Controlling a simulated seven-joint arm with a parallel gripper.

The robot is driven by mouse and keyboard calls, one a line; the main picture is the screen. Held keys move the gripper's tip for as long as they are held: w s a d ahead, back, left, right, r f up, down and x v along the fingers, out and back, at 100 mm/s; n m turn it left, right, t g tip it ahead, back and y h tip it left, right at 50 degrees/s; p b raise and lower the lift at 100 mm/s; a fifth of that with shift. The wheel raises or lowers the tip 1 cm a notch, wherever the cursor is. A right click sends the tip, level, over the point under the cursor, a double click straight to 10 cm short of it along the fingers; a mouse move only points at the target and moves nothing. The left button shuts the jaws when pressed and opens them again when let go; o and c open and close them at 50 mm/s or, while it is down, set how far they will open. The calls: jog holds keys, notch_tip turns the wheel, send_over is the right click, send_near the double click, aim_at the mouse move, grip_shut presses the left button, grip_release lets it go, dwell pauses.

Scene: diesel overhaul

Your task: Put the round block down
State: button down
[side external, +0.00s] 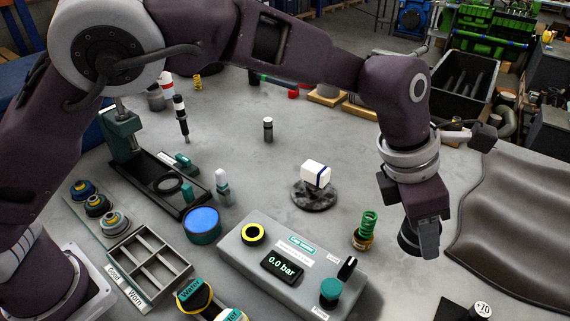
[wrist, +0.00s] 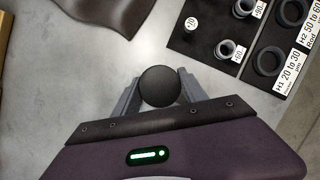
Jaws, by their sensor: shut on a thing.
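My gripper (side external: 426,238) is shut on the round block, a dark, round-faced piece. In the wrist view the round block (wrist: 159,86) sits between the two grey fingers, its round face towards the camera. In the side external view the round block (side external: 407,240) shows partly behind the fingers, at the right of the table. The gripper points down. I cannot tell how far the block is above the grey tabletop (wrist: 75,75).
A grey box reading 0.0 bar (side external: 283,264) lies further left. A wavy dark sheet (side external: 515,225) lies right. A black board (wrist: 200,45) with labelled rings is close by. Bare tabletop shows between sheet and board.

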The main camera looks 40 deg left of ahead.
jog(key=w+a+n, duration=0.1)
jog(key=w+a, duration=0.1)
jog(key=a, duration=0.1)
jog(key=w+a+n, duration=0.1)
jog(key=w+a, duration=0.1)
jog(key=a, duration=0.1)
jog(key=w+a+n+t+y, duration=0.1)
jog(key=w+a, duration=0.1)
jog(key=a, duration=0.1)
jog(key=shift+w+a+f+n, duration=0.2)
jog(key=shift+a+f+n, duration=0.1)
jog(key=shift+f+n, duration=0.1)
jog(key=w+a+n+y, duration=0.2)
jog(key=a+n, duration=0.2)
jog(key=a, duration=0.8)
jog(key=w+a+r+n+y, duration=0.15)
jog(key=a+n, duration=0.25)
jog(key=a, duration=0.8)
jog(key=w+a+f+n+y, duration=0.15)
jog(key=a+n, duration=0.35)
jog(key=a, duration=0.7)
jog(key=shift+t, duration=0.3)
jog(key=f, duration=1.3)
jog(key=shift+w+d+f, duration=0.1)
jog(key=shift+w+f, duration=0.1)
jog(key=shift+w, duration=0.05)
jog(key=c, duration=0.6)
grip_release()
jog(key=shift+f, duration=0.15)
